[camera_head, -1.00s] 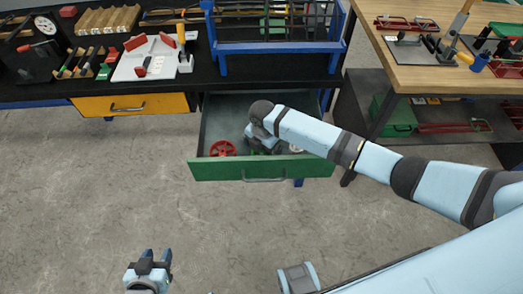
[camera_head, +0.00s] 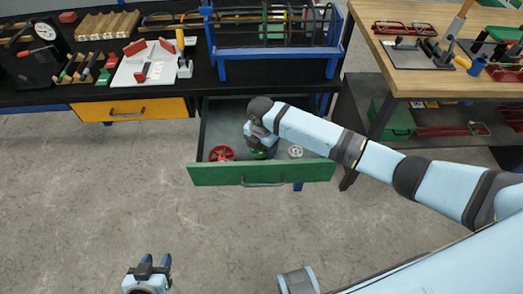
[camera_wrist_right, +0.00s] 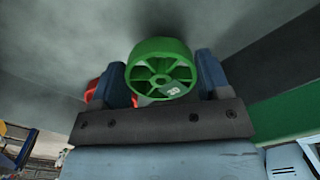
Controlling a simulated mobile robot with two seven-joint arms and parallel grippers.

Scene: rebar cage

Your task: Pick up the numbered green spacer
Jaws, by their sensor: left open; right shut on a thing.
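The green spacer (camera_wrist_right: 162,68) is a spoked wheel with a small number tag that seems to read 20. It sits between the two fingers of my right gripper (camera_wrist_right: 162,80) in the right wrist view, and the fingers are shut on it. In the head view my right arm reaches down into the open drawer, and a bit of the green spacer (camera_head: 259,154) shows under the wrist. The fingertips are hidden there. My left gripper (camera_head: 154,262) is open and empty, low over the floor.
The drawer with a green front (camera_head: 262,173) is pulled out below the bench. A red spoked wheel (camera_head: 222,153) lies left of my right gripper in it, and a pale one (camera_head: 295,151) lies right. A rebar cage in a blue frame (camera_head: 275,68) stands above.

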